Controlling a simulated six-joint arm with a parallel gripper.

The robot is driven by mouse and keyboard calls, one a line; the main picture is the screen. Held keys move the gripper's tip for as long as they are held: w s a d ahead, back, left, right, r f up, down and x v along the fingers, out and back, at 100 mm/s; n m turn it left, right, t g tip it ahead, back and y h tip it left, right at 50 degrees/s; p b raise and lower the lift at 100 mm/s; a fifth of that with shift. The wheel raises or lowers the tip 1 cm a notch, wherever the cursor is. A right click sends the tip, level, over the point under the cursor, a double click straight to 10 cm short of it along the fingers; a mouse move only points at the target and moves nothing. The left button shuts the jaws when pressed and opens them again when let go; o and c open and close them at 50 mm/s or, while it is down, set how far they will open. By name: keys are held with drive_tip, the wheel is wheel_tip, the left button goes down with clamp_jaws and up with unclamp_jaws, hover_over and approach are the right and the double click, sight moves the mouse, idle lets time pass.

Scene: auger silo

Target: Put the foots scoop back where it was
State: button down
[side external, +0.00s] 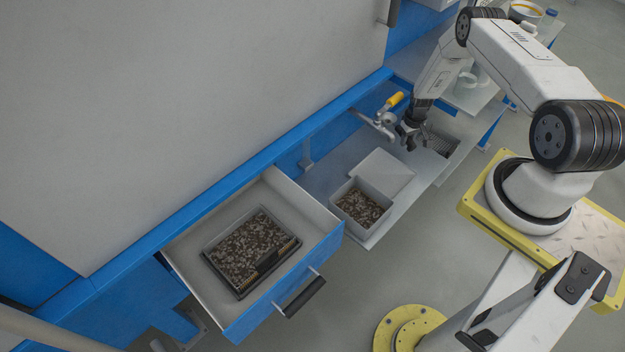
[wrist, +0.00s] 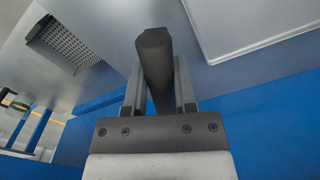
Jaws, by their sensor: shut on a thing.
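My gripper (side external: 412,137) is over the grey shelf, below and beside the yellow-handled fitting. In the wrist view my gripper (wrist: 155,100) is shut on a dark bar (wrist: 153,58), which I take to be the handle of the foots scoop. The bar stands between the two fingers and reaches past their tips. The scoop's bowl cannot be made out in either view. In the side view the held part is small and dark against the gripper, so its tilt and any contact with the shelf cannot be told.
A grey bin (side external: 362,204) of dark pellets stands on the shelf (side external: 330,172), with a pale flat lid or plate (side external: 383,175) beside it. A perforated grate (side external: 441,143) lies right of my gripper. The yellow-handled fitting (side external: 394,101) is close by. An open drawer (side external: 190,245) holds a pellet-filled black tray (side external: 238,290).

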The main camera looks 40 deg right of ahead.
sight(401, 152)
drive_tip(key=shift+w+d+f, duration=0.25)
drive_tip(key=shift+w+f, duration=0.1)
drive_tip(key=shift+f, duration=0.2)
drive_tip(key=shift+w+f, duration=0.1)
drive_tip(key=shift+w+d+f, duration=0.15)
drive_tip(key=shift+d+f, duration=0.05)
drive_tip(key=shift+f, duration=1.7)
drive_tip(key=shift+c, duration=2)
unclamp_jaws()
drive_tip(key=shift+r, duration=6.1)
